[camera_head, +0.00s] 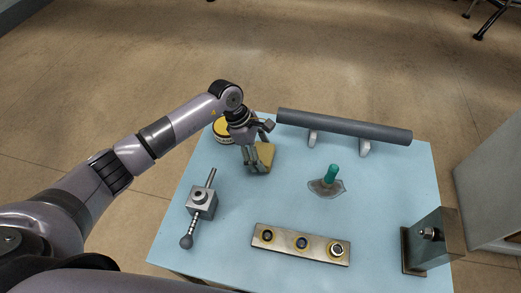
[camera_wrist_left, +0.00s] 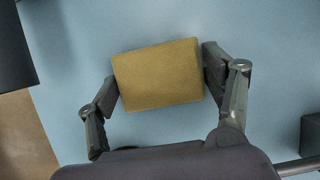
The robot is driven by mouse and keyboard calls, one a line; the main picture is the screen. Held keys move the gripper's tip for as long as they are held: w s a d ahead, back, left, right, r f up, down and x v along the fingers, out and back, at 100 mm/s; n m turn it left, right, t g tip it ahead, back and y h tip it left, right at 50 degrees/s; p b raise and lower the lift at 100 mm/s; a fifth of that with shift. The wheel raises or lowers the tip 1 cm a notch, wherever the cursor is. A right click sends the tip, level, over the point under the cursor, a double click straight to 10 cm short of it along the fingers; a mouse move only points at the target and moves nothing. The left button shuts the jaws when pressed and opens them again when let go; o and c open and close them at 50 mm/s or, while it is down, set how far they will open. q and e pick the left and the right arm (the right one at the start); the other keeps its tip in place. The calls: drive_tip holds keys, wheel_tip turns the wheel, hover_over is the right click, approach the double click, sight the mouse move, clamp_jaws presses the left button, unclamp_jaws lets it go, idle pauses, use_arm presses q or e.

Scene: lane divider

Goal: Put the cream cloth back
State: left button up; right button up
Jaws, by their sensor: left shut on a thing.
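My left gripper (camera_head: 257,168) reaches down to the back left part of the blue table. It is shut on a mustard-tan block-shaped thing (camera_head: 266,155), with a finger on each side. In the left wrist view the thing (camera_wrist_left: 158,76) shows a flat, roughly rectangular top face between the fingers (camera_wrist_left: 160,85). I cannot tell whether it is a folded cloth, or whether it touches the table. No plainly cream cloth shows. A thin grey-brown patch (camera_head: 319,187) lies flat under a green upright piece (camera_head: 331,173), right of the gripper. My right gripper is out of view.
A long grey bar (camera_head: 345,126) on two feet spans the back of the blue table (camera_head: 215,245). A metal block with a rod (camera_head: 201,203), a plate with rings (camera_head: 300,244) and a bracket (camera_head: 428,240) stand nearer.

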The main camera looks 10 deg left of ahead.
use_arm(q)
drive_tip(key=shift+f, duration=0.1)
drive_tip(key=o, duration=1.1)
drive_tip(key=shift+r, duration=0.25)
drive_tip(key=shift+w+a+r, duration=0.1)
drive_tip(key=shift+a+r, duration=0.15)
drive_tip(key=shift+r, duration=0.05)
drive_tip(key=b+v, duration=0.2)
drive_tip(key=v, duration=0.9)
drive_tip(key=shift+b, duration=0.35)
